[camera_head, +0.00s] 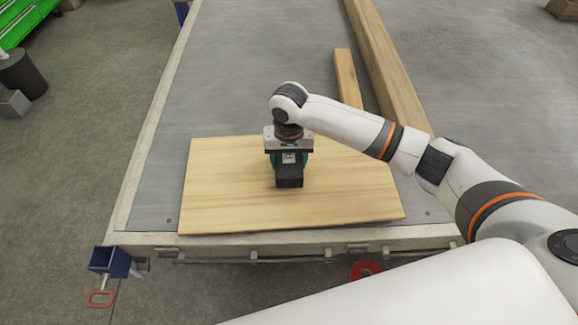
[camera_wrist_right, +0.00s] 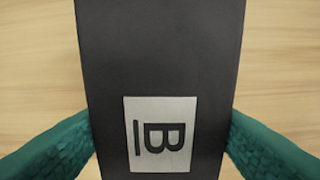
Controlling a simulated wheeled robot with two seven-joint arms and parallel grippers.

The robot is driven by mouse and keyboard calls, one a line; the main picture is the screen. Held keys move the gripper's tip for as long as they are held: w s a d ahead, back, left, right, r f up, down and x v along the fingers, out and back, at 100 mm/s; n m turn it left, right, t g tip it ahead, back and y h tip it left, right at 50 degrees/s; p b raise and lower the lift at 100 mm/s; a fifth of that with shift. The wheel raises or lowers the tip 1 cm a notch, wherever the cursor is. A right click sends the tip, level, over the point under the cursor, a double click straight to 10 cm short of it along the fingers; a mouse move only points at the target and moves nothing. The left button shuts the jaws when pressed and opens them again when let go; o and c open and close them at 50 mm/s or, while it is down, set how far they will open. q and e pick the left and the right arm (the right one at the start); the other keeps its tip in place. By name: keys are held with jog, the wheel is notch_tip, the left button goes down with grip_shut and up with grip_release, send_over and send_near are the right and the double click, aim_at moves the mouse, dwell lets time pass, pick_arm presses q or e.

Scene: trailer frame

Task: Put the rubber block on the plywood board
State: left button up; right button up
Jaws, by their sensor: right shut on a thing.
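The plywood board (camera_head: 225,190) lies flat near the front edge of the trailer bed. My right gripper (camera_head: 288,164) is over the middle of the board and shut on the black rubber block (camera_head: 289,181). In the right wrist view the block (camera_wrist_right: 160,55) fills the middle, with a pale label marked B. The green fingers press on its two sides, and their midpoint (camera_wrist_right: 160,140) falls on the label. Board grain shows on both sides of the block. I cannot tell whether the block touches the board. My left gripper is not in view.
A long timber beam (camera_head: 385,60) and a shorter wood piece (camera_head: 346,78) lie on the grey trailer bed (camera_head: 240,60) behind and right of the board. The bed left of them is clear. A blue clamp-like part (camera_head: 110,262) sits at the front left corner.

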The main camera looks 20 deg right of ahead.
aim_at(289, 167)
notch_tip(289, 167, down, 3)
jog(key=shift+f, duration=0.1)
jog(key=o, duration=1.3)
notch_tip(289, 167, up, 12)
jog(key=shift+r+p, duration=0.1)
jog(key=shift+p, duration=0.2)
